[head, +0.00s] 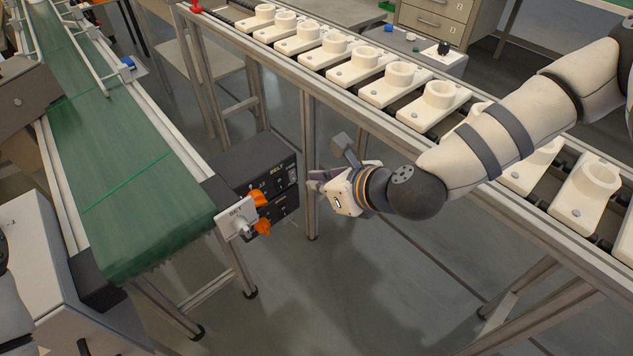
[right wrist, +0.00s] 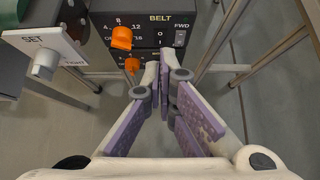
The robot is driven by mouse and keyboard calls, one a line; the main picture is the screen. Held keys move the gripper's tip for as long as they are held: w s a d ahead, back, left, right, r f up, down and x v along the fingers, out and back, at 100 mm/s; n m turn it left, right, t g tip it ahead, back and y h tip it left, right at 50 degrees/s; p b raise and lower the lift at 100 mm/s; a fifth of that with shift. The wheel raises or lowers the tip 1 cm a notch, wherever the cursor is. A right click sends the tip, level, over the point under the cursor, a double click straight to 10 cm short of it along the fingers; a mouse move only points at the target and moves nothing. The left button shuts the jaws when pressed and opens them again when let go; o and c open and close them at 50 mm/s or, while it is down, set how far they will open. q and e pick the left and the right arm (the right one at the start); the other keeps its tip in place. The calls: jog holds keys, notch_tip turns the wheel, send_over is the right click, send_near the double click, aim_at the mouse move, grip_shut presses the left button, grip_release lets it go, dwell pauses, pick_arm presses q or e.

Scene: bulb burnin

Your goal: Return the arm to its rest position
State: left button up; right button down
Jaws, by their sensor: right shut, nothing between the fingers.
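My right arm (head: 500,135) reaches in from the right, over the rail with the cream sockets. My right gripper (head: 318,182) is in the gap between the green belt and that rail, a little right of the black belt control box (head: 262,180). In the right wrist view the purple-padded fingers (right wrist: 168,95) are together and hold nothing. The control box (right wrist: 150,20) with its orange knobs (right wrist: 122,38) lies beyond the fingertips; contact is not visible. At the left edge of the head view a dark part, possibly my left arm, shows, but no left gripper.
A green conveyor belt (head: 130,180) runs along the left, with a white SET plate and knob (head: 238,220) at its end. A metal-framed rail with several cream sockets (head: 390,82) crosses the right side. Grey floor (head: 350,280) is open below the gripper. Drawers (head: 440,22) stand behind.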

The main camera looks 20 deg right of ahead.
jog(key=s+a+f+n+g+p, duration=0.1)
jog(key=s+f+n+g, duration=0.2)
jog(key=s+f+n, duration=0.45)
jog(key=s+a+f+n+g+p, duration=0.15)
jog(key=s+f+n+g, duration=0.25)
jog(key=s+n, duration=0.6)
pick_arm(q)
jog(key=shift+t, duration=0.7)
jog(key=w+r, duration=0.3)
jog(key=shift+w+r, duration=0.1)
pick_arm(e)
jog(key=s+d+n+g+h, duration=0.1)
jog(key=s+d+n, duration=0.2)
jog(key=s, duration=0.4)
jog(key=s+d+n+g+h, duration=0.1)
jog(key=s+d+n+g, duration=0.1)
jog(key=s+n, duration=0.4)
jog(key=s+d+f+n+g+h, duration=0.1)
jog(key=s+d+n, duration=0.3)
jog(key=s, duration=0.4)
jog(key=shift+n+g, duration=0.45)
jog(key=shift+g, duration=0.05)
jog(key=shift+f, duration=0.1)
